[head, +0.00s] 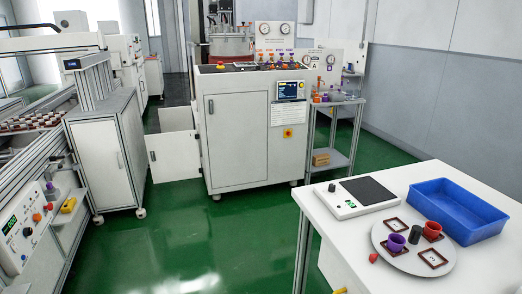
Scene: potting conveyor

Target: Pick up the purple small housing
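A small purple cup-shaped housing (396,243) sits on the round grey plate (414,268) on the white table at the lower right. It looks upright and rests in or on a dark square frame. A red housing (432,231) of similar shape stands to its right on the same plate, with a small black cylinder (414,235) between them. Neither of my grippers shows in the head view.
A blue tray (459,207) stands behind the plate on the white table (330,222). A flat white device with a black pad (367,190) lies to its left. Green floor (200,245) is open left of the table; a white cabinet (238,135) stands beyond.

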